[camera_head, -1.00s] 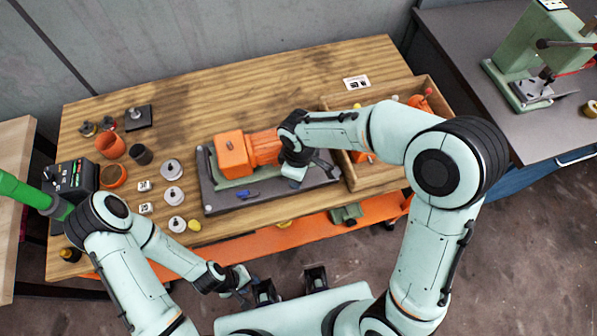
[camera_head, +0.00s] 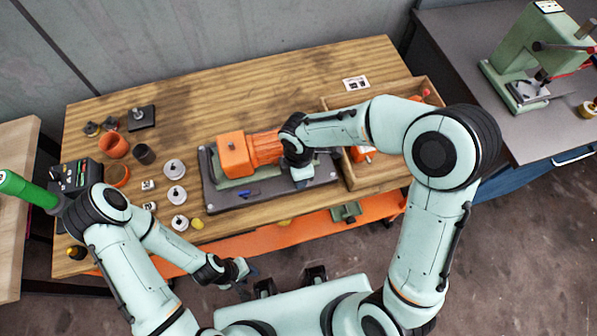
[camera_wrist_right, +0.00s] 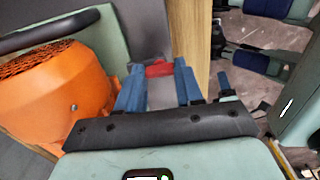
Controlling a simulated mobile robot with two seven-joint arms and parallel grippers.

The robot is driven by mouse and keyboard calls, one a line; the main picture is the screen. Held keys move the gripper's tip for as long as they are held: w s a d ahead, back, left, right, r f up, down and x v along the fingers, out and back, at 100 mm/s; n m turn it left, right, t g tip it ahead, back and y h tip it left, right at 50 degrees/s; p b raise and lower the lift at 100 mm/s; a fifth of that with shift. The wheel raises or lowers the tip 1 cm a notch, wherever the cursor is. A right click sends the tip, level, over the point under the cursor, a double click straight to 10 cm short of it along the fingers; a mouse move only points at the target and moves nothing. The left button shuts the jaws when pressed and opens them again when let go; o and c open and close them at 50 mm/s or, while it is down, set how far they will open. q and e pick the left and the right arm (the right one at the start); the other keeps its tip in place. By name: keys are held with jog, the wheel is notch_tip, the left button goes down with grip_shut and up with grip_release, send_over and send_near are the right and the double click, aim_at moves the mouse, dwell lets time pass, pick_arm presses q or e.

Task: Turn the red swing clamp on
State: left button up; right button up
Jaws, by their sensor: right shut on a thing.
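The red swing clamp (camera_wrist_right: 158,69) shows in the right wrist view as a small red piece between the blue fingers of my right gripper (camera_wrist_right: 157,82). My right gripper is shut on it. In the head view my right wrist hides the clamp and the fingers. The wrist is at the right end of an orange motor-like machine (camera_head: 238,156) on a dark baseplate (camera_head: 222,201). The machine's orange ribbed end also shows in the right wrist view (camera_wrist_right: 60,95). My left gripper (camera_head: 250,270) hangs in front of the table, away from the machine; its finger opening is unclear.
A wooden tray (camera_head: 372,181) with orange parts stands right of the baseplate. Orange cups (camera_head: 115,145), several pale discs (camera_head: 175,168) and a black control box (camera_head: 75,177) are at the left. A green press (camera_head: 515,55) stands on the right bench. The table's back middle is clear.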

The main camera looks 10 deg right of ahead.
jog(key=shift+r, duration=0.1)
dwell(0.3)
jog(key=o, duration=1)
jog(key=shift+o, duration=0.2)
pick_arm(q)
jog(key=shift+w+r+p, duration=0.75)
jog(key=shift+r+p, duration=0.05)
jog(key=shift+r, duration=0.3)
pick_arm(e)
notch_tip(320, 180, up, 13)
jog(key=shift+r, duration=0.15)
pick_arm(q)
jog(key=shift+s, duration=0.1)
